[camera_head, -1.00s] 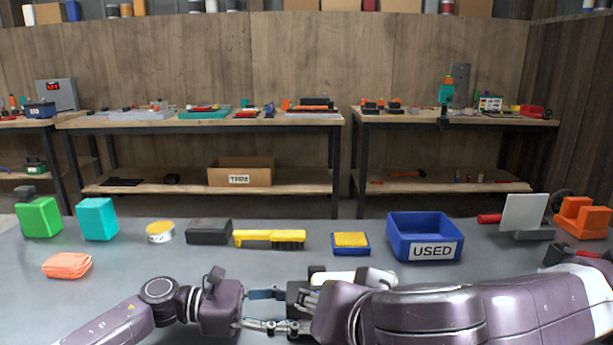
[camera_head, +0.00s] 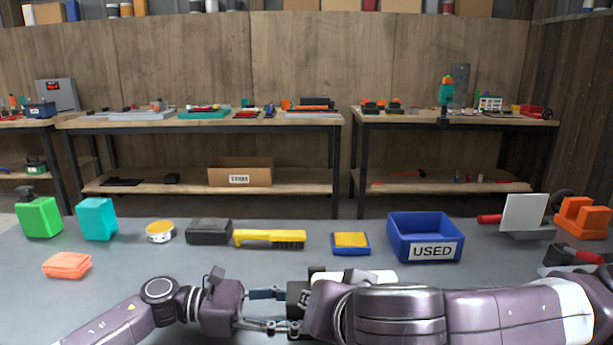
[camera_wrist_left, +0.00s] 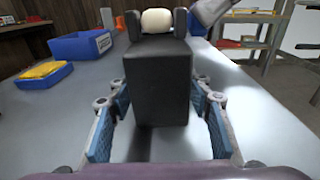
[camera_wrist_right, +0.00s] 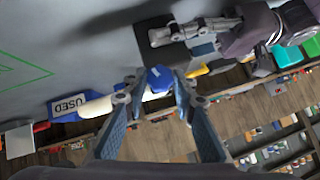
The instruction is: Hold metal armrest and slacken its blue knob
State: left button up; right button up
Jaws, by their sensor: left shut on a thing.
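The armrest has a dark grey block and a cream rounded bar; in the left wrist view the block (camera_wrist_left: 158,85) stands between my left gripper's (camera_wrist_left: 161,100) blue-padded fingers, which are shut on it. In the head view the cream bar (camera_head: 385,274) shows behind my right arm, and my left gripper (camera_head: 287,310) reaches the block (camera_head: 297,292) from the left. In the right wrist view the blue knob (camera_wrist_right: 160,78) sits between the fingertips of my right gripper (camera_wrist_right: 158,82), with the bar (camera_wrist_right: 95,107) beside it. My right fingers look apart, with small gaps; contact is unclear. The head view hides them.
A blue bin marked USED (camera_head: 425,238) and a yellow-topped blue sponge tray (camera_head: 350,243) stand behind the armrest. A yellow brush (camera_head: 270,239), dark box (camera_head: 209,231) and tin (camera_head: 160,232) lie farther left. The table front left is mostly clear.

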jog(key=shift+c, duration=1.1)
jog(key=shift+a+n+h, duration=0.1)
jog(key=shift+n+h, duration=0.5)
jog(key=shift+h, duration=0.3)
jog(key=shift+a+n+h, duration=0.15)
jog(key=shift+n+h, duration=0.35)
jog(key=shift+h, duration=0.3)
